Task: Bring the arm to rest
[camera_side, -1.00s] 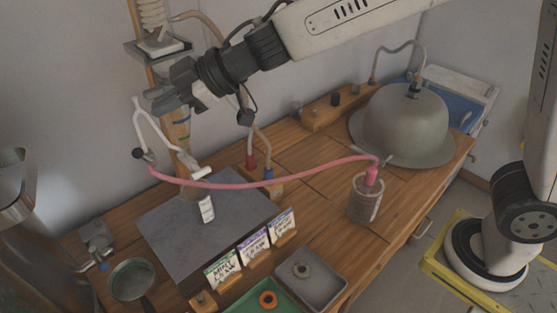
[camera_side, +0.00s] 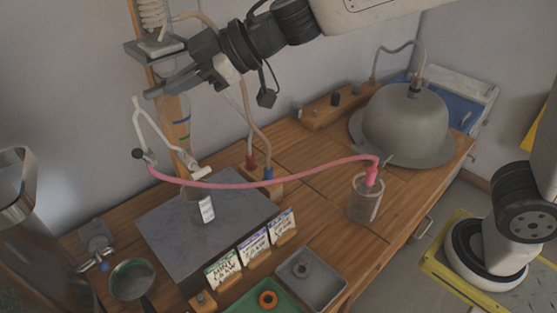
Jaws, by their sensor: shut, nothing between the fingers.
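My gripper (camera_side: 152,95) is at the upper left, above the wooden bench and near the wooden post. Its fingers are together and hold nothing. It points left and slightly down, just above the white forked glass piece (camera_side: 146,122). I cannot tell whether there is contact, but a small gap seems to show.
A pink hose (camera_side: 250,183) runs from the glassware to a jar (camera_side: 365,199). A grey dome (camera_side: 405,121) stands at the back right. Label cards (camera_side: 253,245), a grey tray (camera_side: 329,285) and a green tray (camera_side: 245,301) line the front. A coiled condenser (camera_side: 153,15) is above left.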

